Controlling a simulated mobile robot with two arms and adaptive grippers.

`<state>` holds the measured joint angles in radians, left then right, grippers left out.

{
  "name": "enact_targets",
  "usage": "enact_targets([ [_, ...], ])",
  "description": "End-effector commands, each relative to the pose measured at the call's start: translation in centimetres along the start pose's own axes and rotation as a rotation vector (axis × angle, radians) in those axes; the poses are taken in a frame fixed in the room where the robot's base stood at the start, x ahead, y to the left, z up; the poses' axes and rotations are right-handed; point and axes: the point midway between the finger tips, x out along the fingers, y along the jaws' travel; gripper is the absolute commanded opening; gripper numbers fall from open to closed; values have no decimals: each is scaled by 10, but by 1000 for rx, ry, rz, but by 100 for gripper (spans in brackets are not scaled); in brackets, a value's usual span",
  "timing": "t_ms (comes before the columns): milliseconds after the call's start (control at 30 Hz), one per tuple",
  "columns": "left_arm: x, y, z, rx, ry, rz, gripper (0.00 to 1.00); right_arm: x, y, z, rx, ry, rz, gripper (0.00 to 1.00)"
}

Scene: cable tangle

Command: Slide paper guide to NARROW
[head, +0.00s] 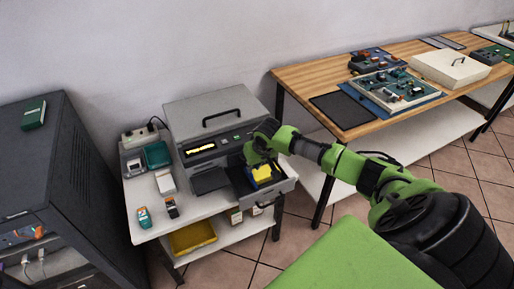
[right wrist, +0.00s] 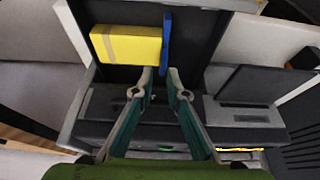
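A grey printer (head: 190,112) stands on a white table, with its paper drawer (head: 284,188) pulled out. In the right wrist view a yellow block (right wrist: 127,44) lies in the dark drawer (right wrist: 112,73). The upright blue paper guide (right wrist: 167,42) stands just right of the yellow block. My right gripper (right wrist: 159,70) reaches into the drawer with its fingers a little apart. Its fingertips are at the near end of the blue guide; I cannot tell if they touch it. In the head view my right gripper (head: 257,160) partly hides the yellow block (head: 262,174). My left gripper is not in view.
A green box (head: 158,155) and small handheld devices (head: 144,217) lie on the white table (head: 196,207) left of the printer. A yellow tray (head: 193,237) is on the shelf below. A dark cabinet (head: 75,165) stands left. A wooden bench (head: 300,78) with electronics stands right.

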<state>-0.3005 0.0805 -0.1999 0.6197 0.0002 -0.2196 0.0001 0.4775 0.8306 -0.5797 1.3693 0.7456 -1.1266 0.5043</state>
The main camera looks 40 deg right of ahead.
Motion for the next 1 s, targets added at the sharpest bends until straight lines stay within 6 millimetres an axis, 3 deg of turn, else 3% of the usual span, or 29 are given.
enact_targets([
  [200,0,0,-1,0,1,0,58,-44,1,0,-2,3,0,14],
  [400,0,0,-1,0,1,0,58,-70,1,0,0,1,0,14],
  [1000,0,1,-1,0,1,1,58,-77,1,0,1,0,0,14],
])
